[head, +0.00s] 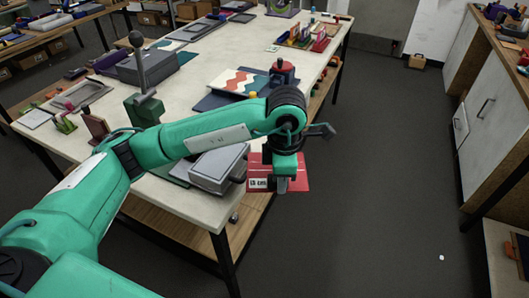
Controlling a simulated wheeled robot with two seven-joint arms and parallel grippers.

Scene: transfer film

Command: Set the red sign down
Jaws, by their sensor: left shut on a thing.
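The red sign (258,170) is a flat red panel with a pale label at its lower left. It shows just beyond the near right corner of the table, over the edge. My left arm reaches in from the left, and my left gripper (283,184) is shut on the sign, covering its middle. Whether the sign touches the table edge is hard to tell. My right gripper is not in view.
Open floor lies to the right, before a white cabinet (495,110).

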